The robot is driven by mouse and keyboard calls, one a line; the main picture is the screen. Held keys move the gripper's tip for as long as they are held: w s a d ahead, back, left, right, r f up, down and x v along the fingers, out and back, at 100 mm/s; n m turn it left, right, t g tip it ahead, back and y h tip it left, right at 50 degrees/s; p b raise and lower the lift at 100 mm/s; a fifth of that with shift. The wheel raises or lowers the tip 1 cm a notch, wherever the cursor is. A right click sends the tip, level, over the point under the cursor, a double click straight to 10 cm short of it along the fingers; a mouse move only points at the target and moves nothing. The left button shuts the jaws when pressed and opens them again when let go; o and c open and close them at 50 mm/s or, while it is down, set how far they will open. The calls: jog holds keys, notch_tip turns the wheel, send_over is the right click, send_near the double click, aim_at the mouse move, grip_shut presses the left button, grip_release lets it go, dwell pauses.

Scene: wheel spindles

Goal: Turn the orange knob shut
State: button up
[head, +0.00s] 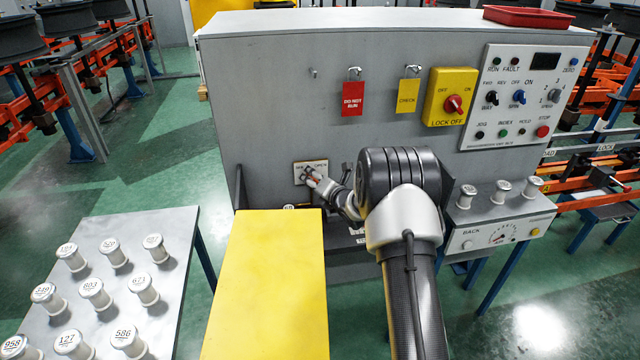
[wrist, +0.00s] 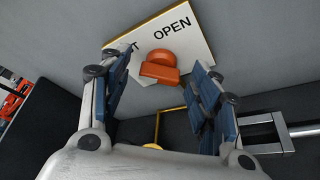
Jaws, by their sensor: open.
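The orange knob (wrist: 160,67) sits on a white plate (wrist: 197,48) on the grey cabinet face in the wrist view. The plate reads "OPEN" on the right, and a label ending in "T" shows at the left, partly hidden. The knob's grip bar lies across, slightly tilted. My gripper (wrist: 160,85) is open, with one finger on each side of the knob and apart from it. In the head view, my gripper (head: 318,180) is at the plate (head: 301,165) and hides most of the knob.
A yellow surface (head: 265,280) lies in front, left of my arm. A grey table (head: 180,240) with several white spools stands at the left. A metal bar (wrist: 300,130) and a yellow rod (wrist: 157,128) are near my fingers. A control panel (head: 515,90) is at the upper right.

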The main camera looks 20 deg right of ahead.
jog(key=v, duration=1.1)
jog(key=shift+s, duration=0.35)
jog(key=shift+r, duration=0.15)
